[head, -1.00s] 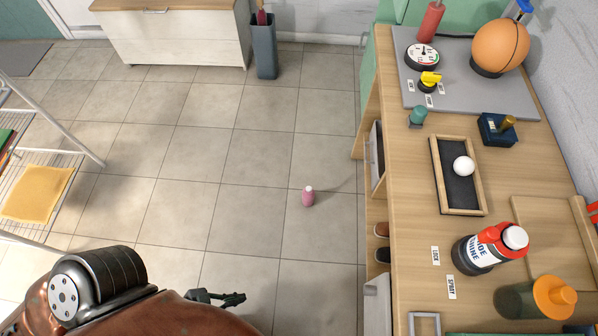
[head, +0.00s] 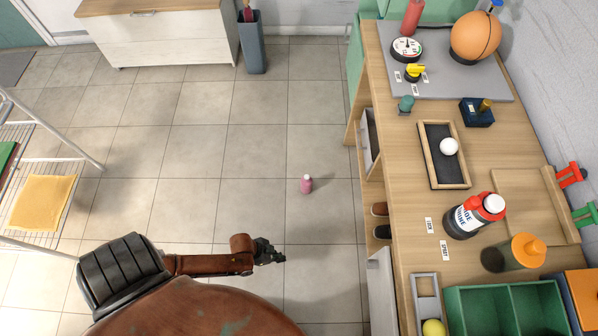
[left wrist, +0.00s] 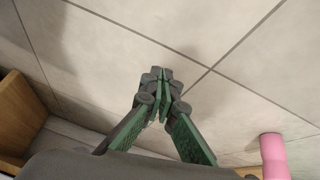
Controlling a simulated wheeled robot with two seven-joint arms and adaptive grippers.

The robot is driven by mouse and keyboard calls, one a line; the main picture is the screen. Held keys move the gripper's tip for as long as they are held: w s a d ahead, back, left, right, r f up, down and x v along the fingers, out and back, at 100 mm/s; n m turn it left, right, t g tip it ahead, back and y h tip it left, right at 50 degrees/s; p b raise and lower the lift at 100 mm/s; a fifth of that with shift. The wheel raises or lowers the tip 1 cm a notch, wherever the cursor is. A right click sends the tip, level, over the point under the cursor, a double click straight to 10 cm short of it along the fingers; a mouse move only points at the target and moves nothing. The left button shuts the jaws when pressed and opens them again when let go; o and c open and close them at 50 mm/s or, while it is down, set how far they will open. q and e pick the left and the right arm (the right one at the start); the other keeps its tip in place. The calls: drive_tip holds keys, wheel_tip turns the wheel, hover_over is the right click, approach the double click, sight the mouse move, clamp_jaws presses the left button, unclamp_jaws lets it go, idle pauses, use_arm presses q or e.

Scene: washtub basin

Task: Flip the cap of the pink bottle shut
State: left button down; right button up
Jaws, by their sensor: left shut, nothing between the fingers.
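The small pink bottle (head: 307,186) stands on the tiled floor, left of the long wooden bench. Its top looks pale, but it is too small there to tell how its cap is set. My left gripper (head: 278,256) is below and a little left of the bottle in the head view, apart from it. In the left wrist view the left gripper (left wrist: 160,76) has its fingertips together with nothing between them. The pink bottle (left wrist: 274,158) shows partly at the lower right corner there, clear of the fingers. My right gripper is not in view.
The wooden bench (head: 395,155) runs along the right, holding a tray with a white ball (head: 449,146), bottles and a green bin (head: 470,293). A wire rack with a yellow cloth (head: 43,203) stands at left. The floor around the bottle is clear.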

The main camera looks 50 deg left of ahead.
sight(307, 177)
use_arm(q)
drive_tip(key=w+a+r+m+g+y+p, duration=0.1)
drive_tip(key=w+a, duration=0.2)
drive_tip(key=w, duration=0.2)
drive_tip(key=w+a+r+p, duration=0.1)
drive_tip(key=w+a+r, duration=0.15)
drive_tip(key=w, duration=0.35)
drive_tip(key=w+a+r+g+y+p, duration=0.1)
drive_tip(key=w+a+r+p, duration=0.1)
drive_tip(key=w+a+r, duration=0.5)
drive_tip(key=w+a+r+g+y+p, duration=0.1)
drive_tip(key=w+a+r+g+y, duration=0.1)
drive_tip(key=w+a+r, duration=0.5)
drive_tip(key=w+r, duration=0.5)
drive_tip(key=r, duration=0.2)
drive_tip(key=shift+w+a+m+p, duration=0.3)
drive_tip(key=shift+m+p, duration=0.05)
drive_tip(key=shift+m, duration=0.05)
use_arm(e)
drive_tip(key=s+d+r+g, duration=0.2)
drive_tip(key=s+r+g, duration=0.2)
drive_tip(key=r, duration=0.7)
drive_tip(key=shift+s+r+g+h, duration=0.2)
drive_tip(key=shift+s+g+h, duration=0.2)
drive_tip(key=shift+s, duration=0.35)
use_arm(q)
drive_tip(key=shift+f, duration=0.1)
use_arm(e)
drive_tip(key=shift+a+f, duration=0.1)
